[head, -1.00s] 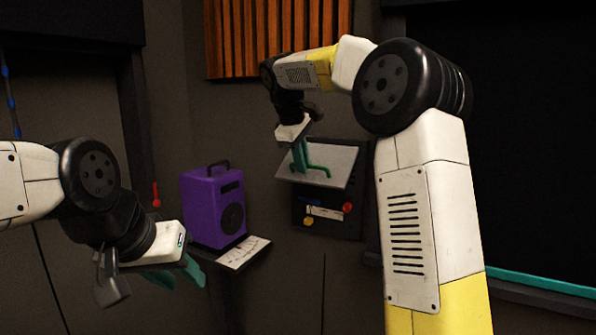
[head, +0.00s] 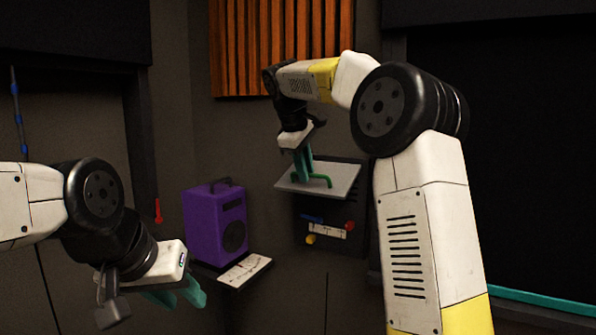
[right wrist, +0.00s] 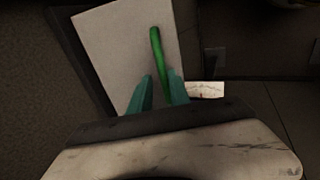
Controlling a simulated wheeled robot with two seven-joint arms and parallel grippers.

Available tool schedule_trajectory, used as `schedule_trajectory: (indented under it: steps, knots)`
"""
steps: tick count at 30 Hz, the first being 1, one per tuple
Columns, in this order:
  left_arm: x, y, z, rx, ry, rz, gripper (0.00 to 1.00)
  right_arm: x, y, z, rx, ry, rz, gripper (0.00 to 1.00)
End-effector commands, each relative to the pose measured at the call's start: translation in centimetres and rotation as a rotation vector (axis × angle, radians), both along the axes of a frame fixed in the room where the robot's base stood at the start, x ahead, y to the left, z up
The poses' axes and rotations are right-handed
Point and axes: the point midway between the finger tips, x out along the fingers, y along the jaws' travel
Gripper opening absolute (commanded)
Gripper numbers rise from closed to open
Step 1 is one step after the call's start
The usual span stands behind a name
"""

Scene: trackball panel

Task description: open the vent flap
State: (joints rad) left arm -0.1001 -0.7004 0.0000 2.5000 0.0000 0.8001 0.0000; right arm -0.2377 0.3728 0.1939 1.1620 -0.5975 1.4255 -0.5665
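The vent flap (head: 338,186) is a pale grey plate with a green bar handle (head: 318,181). It stands out tilted from a dark wall panel, and it also shows in the right wrist view (right wrist: 120,50). My right gripper (head: 302,178) is at the flap with its teal fingers pointing down. In the right wrist view, the fingers lie on either side of the handle (right wrist: 156,50), close to the right finger, with a gap at the left one. Contact is unclear. My left gripper (head: 182,297) is at lower left, empty, its teal fingers apart.
A purple speaker-like box (head: 215,222) stands on a small shelf left of the panel, beside a white sheet (head: 245,270). Below the flap are blue, red (head: 350,226) and yellow controls around a white label. Orange slats (head: 285,45) hang above.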

Motion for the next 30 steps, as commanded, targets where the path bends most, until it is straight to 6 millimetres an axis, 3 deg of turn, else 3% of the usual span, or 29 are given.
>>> schedule_trajectory:
  steps: [11, 24, 30]
  knots:
    - [0.0, 0.0, 0.0, 0.000, 0.000, 0.000, 0.36, -0.2, 0.1, 0.2, 0.000, 0.005, 0.000, 0.32]
    - [0.0, 0.0, 0.0, 0.000, 0.000, 0.000, 0.36, -2.5, 1.7, 6.1, 0.000, 0.002, -0.002, 0.32]
    - [0.0, 0.0, 0.0, 0.000, 0.000, 0.000, 0.36, -2.9, 1.8, 7.0, -0.001, 0.004, -0.002, 0.32]
